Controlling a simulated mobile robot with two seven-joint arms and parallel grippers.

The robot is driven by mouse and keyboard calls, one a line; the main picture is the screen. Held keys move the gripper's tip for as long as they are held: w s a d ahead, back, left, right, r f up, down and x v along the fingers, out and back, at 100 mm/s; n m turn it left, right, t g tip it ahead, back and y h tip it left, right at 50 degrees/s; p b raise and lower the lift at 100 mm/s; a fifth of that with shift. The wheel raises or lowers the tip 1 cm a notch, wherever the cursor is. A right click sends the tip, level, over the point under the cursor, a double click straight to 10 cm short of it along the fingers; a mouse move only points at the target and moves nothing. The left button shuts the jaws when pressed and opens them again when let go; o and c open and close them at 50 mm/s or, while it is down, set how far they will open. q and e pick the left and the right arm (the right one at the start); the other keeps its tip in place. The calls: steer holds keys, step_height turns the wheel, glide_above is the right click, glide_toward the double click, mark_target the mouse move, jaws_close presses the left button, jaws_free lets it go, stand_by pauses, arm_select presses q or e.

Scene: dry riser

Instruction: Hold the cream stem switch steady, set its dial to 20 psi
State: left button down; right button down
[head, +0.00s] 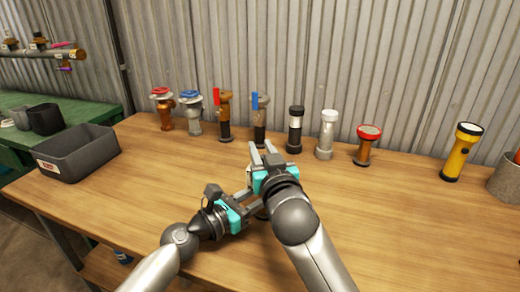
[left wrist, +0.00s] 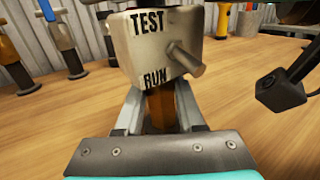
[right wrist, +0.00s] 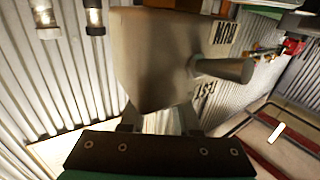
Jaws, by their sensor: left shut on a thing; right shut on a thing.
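The cream stem switch shows in the left wrist view (left wrist: 165,45) as a worn cream box marked TEST and RUN, with a round peg on its face. Below the box is a brown stem (left wrist: 158,108). My left gripper (head: 246,196) is shut on this stem, under the box. My right gripper (head: 262,156) is shut on the switch from another side. In the right wrist view the box (right wrist: 150,55) fills the space before its fingers, and the exact contact is hidden. In the head view the grippers mostly hide the switch. No psi scale is readable.
A grey bin (head: 78,153) stands at the left of the wooden table (head: 400,225). Along the corrugated wall stand several valves and fittings, including a red-topped one (head: 367,145), and a yellow flashlight (head: 461,152). The front right of the table is clear.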

arm_select(q)
steer(key=shift+s+d, duration=0.15)
arm_select(e)
steer(key=shift+r, duration=0.1)
steer(key=c, duration=0.6)
jaws_free()
steer(key=shift+c, duration=0.2)
steer(key=shift+s+d, duration=0.1)
arm_select(q)
steer(key=shift+a, duration=0.2)
arm_select(e)
steer(key=v, duration=1.1)
steer(key=shift+s, duration=0.4)
arm_select(q)
steer(key=shift+c, duration=2.2)
jaws_free()
